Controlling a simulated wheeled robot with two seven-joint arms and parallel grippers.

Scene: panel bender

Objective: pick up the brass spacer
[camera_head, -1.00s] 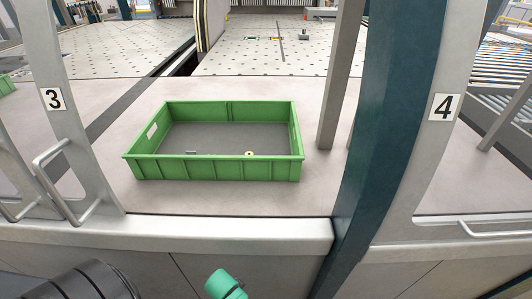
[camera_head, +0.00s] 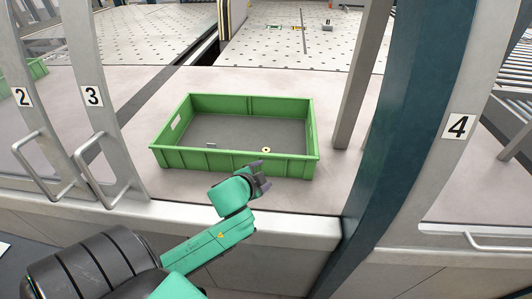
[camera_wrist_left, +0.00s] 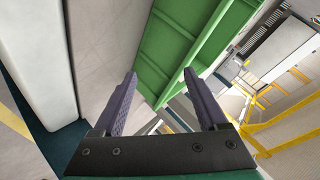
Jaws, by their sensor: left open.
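The brass spacer (camera_head: 266,150) is a small brass-coloured ring lying on the grey floor of the green crate (camera_head: 170,157), in the right half near the front wall. My left gripper (camera_head: 266,180) is just outside the crate's front wall, near its right end, apart from the spacer. In the left wrist view the two fingers of my left gripper (camera_wrist_left: 158,88) stand wide apart with nothing between them. The outside of the green crate (camera_wrist_left: 185,45) shows beyond them. The spacer is not visible in that view. My right gripper is not in view.
A small grey part (camera_head: 211,145) lies in the crate left of the spacer. A dark teal post (camera_head: 385,120) and a grey upright (camera_head: 362,75) stand to the right. Frames numbered 3 (camera_head: 93,96) and 4 (camera_head: 458,126) flank the table. The table left of the crate is clear.

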